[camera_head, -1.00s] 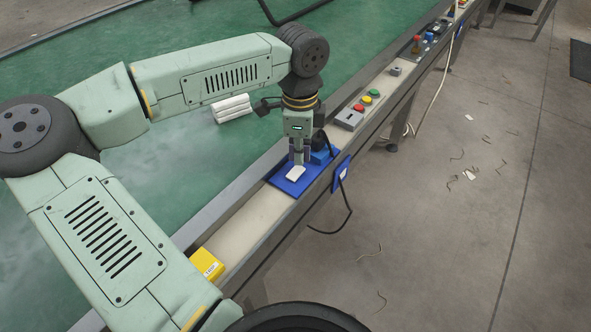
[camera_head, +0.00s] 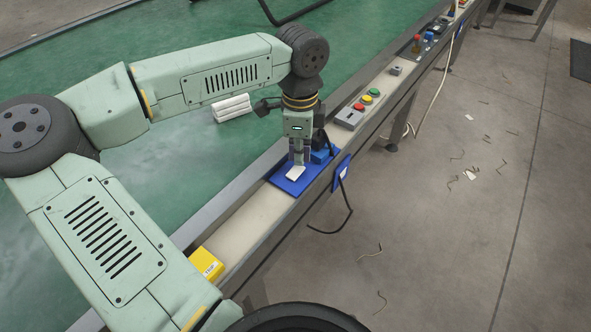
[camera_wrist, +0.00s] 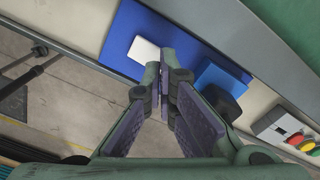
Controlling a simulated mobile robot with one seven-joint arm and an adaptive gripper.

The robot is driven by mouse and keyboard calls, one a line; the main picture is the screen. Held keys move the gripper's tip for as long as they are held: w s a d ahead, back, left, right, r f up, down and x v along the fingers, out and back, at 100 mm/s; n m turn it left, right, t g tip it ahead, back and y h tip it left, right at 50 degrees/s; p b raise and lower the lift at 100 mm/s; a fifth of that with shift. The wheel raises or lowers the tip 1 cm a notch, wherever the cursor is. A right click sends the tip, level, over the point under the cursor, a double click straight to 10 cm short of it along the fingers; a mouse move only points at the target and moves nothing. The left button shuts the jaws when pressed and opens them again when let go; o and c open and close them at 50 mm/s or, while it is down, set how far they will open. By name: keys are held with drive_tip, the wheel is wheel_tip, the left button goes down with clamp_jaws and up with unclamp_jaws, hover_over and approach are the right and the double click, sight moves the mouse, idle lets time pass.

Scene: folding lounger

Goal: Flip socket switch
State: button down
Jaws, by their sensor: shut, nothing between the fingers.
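The socket is a blue plate (camera_head: 287,185) on the pale ledge along the conveyor's edge. A white rocker switch (camera_head: 296,173) sits on it, next to a blue plug block (camera_head: 321,156) with a black cable. My gripper (camera_head: 299,161) points down over the plate, its fingers shut and empty, with the tips right at the switch's far edge. In the wrist view the shut fingertips (camera_wrist: 161,57) are beside the white switch (camera_wrist: 144,50), partly covering its edge. The blue block (camera_wrist: 219,82) lies to their right. I cannot tell whether the tips touch the switch or which way it is tilted.
A control box (camera_head: 349,117) with red, yellow and green buttons stands farther along the ledge. A yellow box (camera_head: 206,264) sits at the near end. White bars (camera_head: 231,107) lie on the green belt (camera_head: 190,160). A black cable (camera_head: 345,207) hangs off the ledge.

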sight(299, 168)
drive_tip(key=shift+f+b, duration=0.95)
idle(0.3)
drive_tip(key=shift+r, duration=0.1)
drive_tip(key=shift+r+p, duration=1.45)
drive_tip(key=shift+r, duration=2)
